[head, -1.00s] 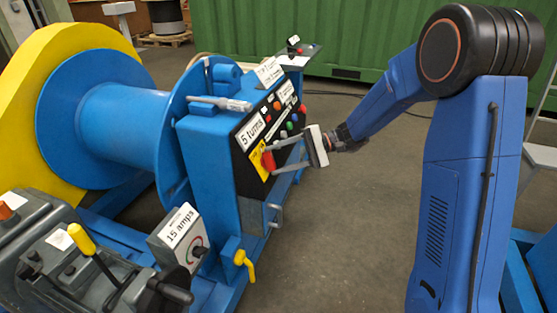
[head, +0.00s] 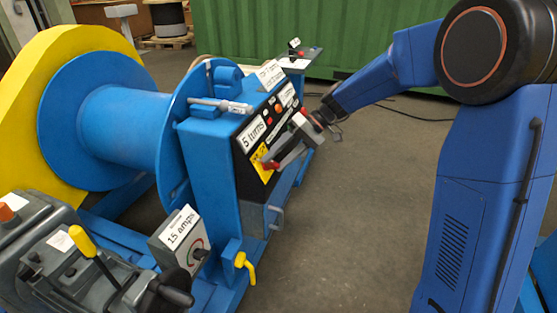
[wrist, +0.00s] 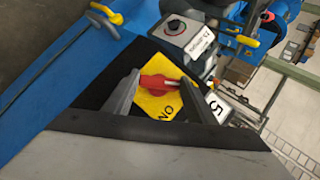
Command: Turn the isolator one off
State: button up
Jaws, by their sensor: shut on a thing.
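The isolator is a red rotary handle (head: 270,165) on a yellow plate (head: 261,158) on the sloping black panel of the blue machine. In the wrist view the red handle (wrist: 163,82) lies crosswise on the yellow plate (wrist: 152,104), where the word ON is readable upside down. My gripper (head: 276,163) reaches down to it from the right. In the wrist view the fingertips (wrist: 162,84) stand on either side of the handle, and the jaws are shut on it. The fingers partly hide the handle in the head view.
Coloured buttons (head: 278,107) and a "5 turns" label (head: 253,134) are close above the isolator. A "15 amps" box (head: 181,235), a yellow valve handle (head: 246,265) and a yellow lever (head: 83,241) are lower left. Open floor (head: 350,220) lies right of the machine.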

jog(key=shift+n+t+h, duration=0.3)
jog(key=shift+n+h, duration=0.2)
jog(key=shift+n, duration=0.3)
jog(key=o, duration=1.1)
jog(key=v, duration=1.7)
jog(key=shift+s+d+r, duration=0.1)
jog(key=shift+r, duration=0.15)
jog(key=shift+s, duration=0.1)
